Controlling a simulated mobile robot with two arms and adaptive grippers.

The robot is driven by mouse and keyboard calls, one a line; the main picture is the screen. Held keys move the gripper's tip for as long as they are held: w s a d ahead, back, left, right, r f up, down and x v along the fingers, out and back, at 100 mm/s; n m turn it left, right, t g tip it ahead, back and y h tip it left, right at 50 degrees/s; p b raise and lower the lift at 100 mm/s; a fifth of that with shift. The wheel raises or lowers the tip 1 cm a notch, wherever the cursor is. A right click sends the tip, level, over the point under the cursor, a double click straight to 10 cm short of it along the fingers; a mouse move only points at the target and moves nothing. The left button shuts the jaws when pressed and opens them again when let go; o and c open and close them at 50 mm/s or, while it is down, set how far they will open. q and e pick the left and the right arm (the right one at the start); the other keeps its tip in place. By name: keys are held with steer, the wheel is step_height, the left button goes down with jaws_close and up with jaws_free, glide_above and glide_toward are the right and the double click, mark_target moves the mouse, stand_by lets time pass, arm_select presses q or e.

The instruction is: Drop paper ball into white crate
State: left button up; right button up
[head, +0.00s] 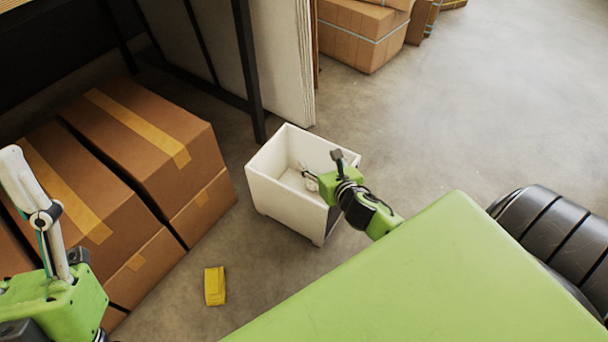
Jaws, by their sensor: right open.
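The white crate (270,189) stands on the floor near the middle of the head view, its open top facing up. My right gripper (320,163) is over the crate's right side, with its fingers apart and nothing between them that I can make out. A small pale lump (312,185), which looks like the paper ball, shows inside the crate just below the fingers. It is partly hidden by the gripper. My left arm (55,300) comes in at the lower left, away from the crate. The state of its fingers is not clear.
Large taped cardboard boxes (143,135) fill the left side. A yellow object (215,286) lies on the floor in front of the crate. A dark rack post (248,70) and white panels (285,60) stand behind it. Strapped boxes (355,40) are farther back. The floor at upper right is clear.

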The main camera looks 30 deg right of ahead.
steer(key=shift+v, duration=2.4)
